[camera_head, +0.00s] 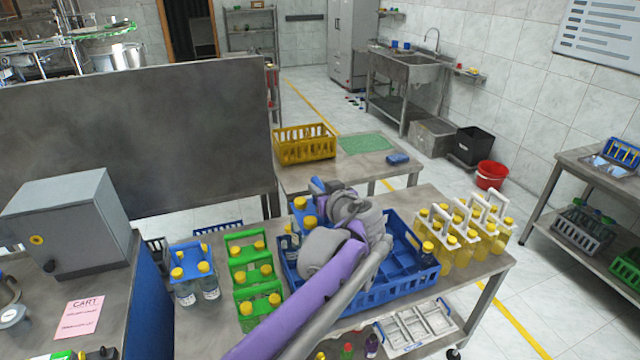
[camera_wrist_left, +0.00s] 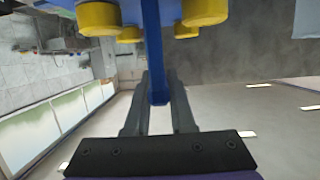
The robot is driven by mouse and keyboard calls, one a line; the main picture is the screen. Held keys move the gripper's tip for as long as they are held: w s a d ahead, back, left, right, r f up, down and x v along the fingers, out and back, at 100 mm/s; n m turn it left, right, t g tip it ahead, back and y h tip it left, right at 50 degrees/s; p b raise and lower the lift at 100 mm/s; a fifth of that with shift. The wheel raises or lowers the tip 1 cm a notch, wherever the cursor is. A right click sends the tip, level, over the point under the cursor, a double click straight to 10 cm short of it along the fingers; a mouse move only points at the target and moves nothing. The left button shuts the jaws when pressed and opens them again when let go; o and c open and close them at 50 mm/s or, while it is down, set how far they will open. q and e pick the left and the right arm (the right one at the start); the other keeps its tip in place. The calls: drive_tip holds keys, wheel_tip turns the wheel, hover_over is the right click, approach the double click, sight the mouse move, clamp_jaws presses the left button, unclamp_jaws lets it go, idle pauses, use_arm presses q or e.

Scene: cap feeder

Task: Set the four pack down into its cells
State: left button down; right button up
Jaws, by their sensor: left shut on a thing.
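A blue four pack (camera_head: 303,208) with yellow caps is at the far left corner of the blue crate (camera_head: 370,297), partly hidden by my left arm. My left gripper (camera_head: 326,188) is over this corner. In the left wrist view the gripper (camera_wrist_left: 158,95) is shut on the pack's blue handle (camera_wrist_left: 152,45), with yellow caps on both sides of it. The pack looks upright; I cannot tell if its bottles touch the crate floor. My arm hides the crate's middle. My right gripper is not in view.
Green packs (camera_head: 253,270) and another blue pack (camera_head: 194,272) stand left of the crate. White-handled packs (camera_head: 463,232) with yellow bottles stand close on its right. A yellow crate (camera_head: 304,145) is on the table behind. A grey box (camera_head: 70,225) stands at left.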

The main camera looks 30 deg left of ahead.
use_arm(q)
drive_tip(key=shift+f, duration=0.75)
wheel_tip(320, 180, down, 2)
drive_tip(key=shift+f+b, duration=0.1)
drive_tip(key=shift+b, duration=0.25)
drive_tip(key=shift+f+b, duration=1.25)
drive_tip(key=shift+f, duration=0.85)
wheel_tip(320, 180, down, 13)
drive_tip(key=b, duration=0.8)
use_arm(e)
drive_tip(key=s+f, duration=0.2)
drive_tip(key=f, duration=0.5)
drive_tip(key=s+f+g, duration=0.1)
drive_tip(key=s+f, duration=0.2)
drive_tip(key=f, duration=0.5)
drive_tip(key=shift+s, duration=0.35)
use_arm(q)
drive_tip(key=shift+f+b, duration=0.45)
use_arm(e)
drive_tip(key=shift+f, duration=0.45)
use_arm(q)
drive_tip(key=c, duration=0.7)
unclamp_jaws()
